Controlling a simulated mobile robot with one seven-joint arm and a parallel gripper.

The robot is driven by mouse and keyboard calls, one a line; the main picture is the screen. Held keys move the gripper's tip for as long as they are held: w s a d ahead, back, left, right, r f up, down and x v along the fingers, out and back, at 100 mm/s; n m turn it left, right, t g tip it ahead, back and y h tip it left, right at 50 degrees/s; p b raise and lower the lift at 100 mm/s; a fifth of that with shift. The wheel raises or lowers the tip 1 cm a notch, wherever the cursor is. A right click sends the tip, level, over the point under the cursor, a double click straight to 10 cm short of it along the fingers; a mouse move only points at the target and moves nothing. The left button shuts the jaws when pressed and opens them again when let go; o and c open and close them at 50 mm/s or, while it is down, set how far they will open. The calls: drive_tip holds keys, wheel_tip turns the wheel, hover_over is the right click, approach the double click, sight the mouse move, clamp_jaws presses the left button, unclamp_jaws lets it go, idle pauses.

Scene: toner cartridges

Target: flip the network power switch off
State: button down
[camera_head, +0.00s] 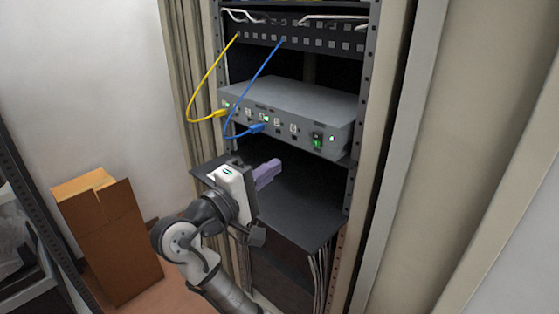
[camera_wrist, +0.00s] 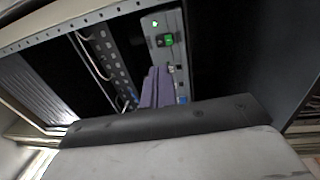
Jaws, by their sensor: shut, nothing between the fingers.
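The network power switch (camera_head: 317,141) is a small dark rocker with a lit green lower part. It sits at the right end of the front of the grey network box (camera_head: 300,98). It also shows near the top of the wrist view (camera_wrist: 164,40). My gripper (camera_head: 274,168) is shut and empty, with its purple fingers together. In the head view the fingers are below and left of the switch, apart from it. In the wrist view the fingers (camera_wrist: 158,80) point up toward the box front, below the switch.
A yellow cable (camera_head: 205,75) and a blue cable (camera_head: 258,78) run from the patch panel (camera_head: 300,38) to the box's left ports. A dark shelf (camera_head: 300,212) lies below the box. The rack's right post (camera_head: 366,90) stands beside the switch. An open cardboard box (camera_head: 108,240) is at left.

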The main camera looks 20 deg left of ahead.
sight(316, 134)
drive_tip(key=p+x, duration=0.3)
drive_tip(key=x, duration=0.8)
drive_tip(key=shift+w+d+r, duration=0.1)
drive_tip(key=shift+r, duration=0.05)
drive_tip(key=shift+w+d, duration=0.15)
drive_tip(key=shift+w, duration=0.3)
drive_tip(key=shift+w+d+r+p, duration=0.1)
drive_tip(key=shift+w+r+p, duration=0.25)
drive_tip(key=shift+p, duration=0.2)
drive_tip(key=shift+s+r, duration=0.15)
drive_tip(key=shift+s, duration=0.05)
drive_tip(key=shift+w+d, duration=0.1)
drive_tip(key=shift+w, duration=0.05)
